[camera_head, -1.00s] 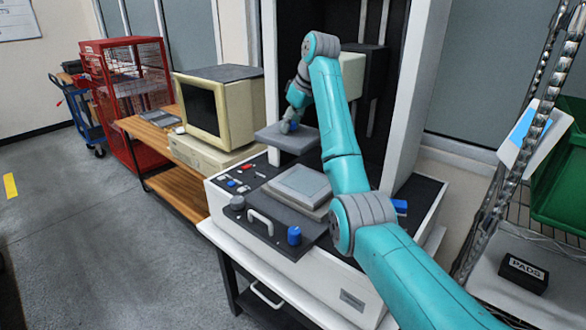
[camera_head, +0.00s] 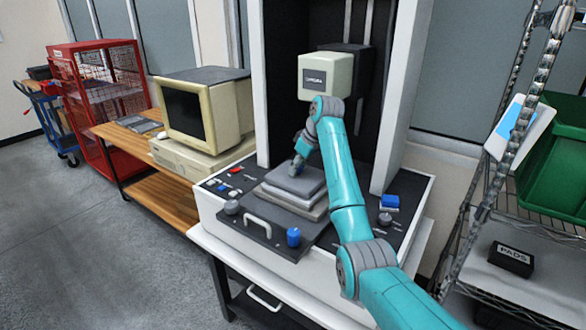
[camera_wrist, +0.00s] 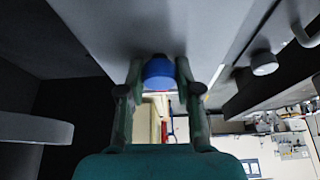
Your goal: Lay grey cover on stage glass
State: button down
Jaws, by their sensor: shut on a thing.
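The grey cover (camera_head: 300,181) is a flat square plate, low over the stage, and looks level. My gripper (camera_head: 297,164) is shut on the cover's blue knob (camera_wrist: 159,73), which sits between the fingers in the wrist view; the cover's grey face (camera_wrist: 150,25) fills the top there. The stage (camera_head: 283,203) shows only as a pale edge beneath the cover; its glass is hidden. I cannot tell whether the cover touches it.
The measuring head (camera_head: 325,77) hangs above and behind my arm. A blue knob (camera_head: 293,237) and a handle (camera_head: 257,224) stand at the front of the machine. A monitor (camera_head: 203,108) stands at left.

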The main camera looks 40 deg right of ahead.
jog(key=shift+f, duration=0.15)
jog(key=c, duration=0.8)
grip_release()
